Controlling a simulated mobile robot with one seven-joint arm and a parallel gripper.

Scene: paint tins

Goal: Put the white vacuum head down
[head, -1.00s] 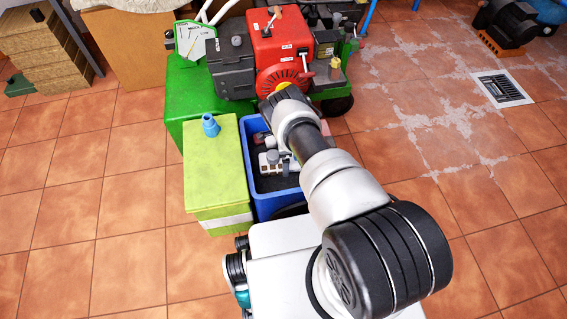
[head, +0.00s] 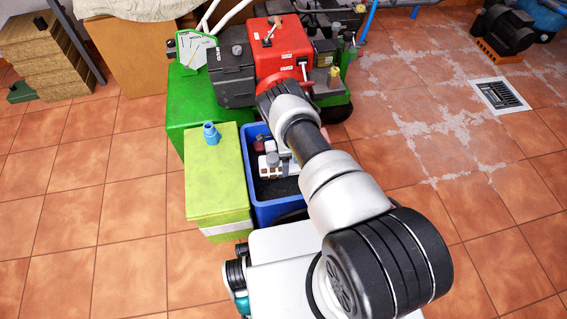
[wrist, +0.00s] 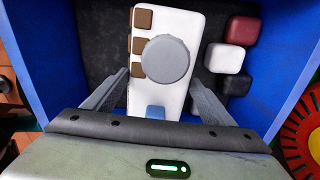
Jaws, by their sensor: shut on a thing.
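The white vacuum head (wrist: 158,100) is a pale block with brown square patches, a round grey knob and a blue piece at its near end. It is inside the blue bin (head: 281,213), over the dark floor; I cannot tell whether it touches that floor. In the head view the vacuum head (head: 267,167) shows left of my arm, partly covered by it. My gripper (wrist: 160,80) is shut on the vacuum head, one finger on each side of it. The head view does not show my fingers clearly.
Red and white blocks (wrist: 227,58) lie in the bin to the right of the vacuum head. A yellow-green box (head: 217,180) with a blue spout stands against the bin's left side. A red and black machine (head: 283,45) is behind it. Open tiled floor lies left and right.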

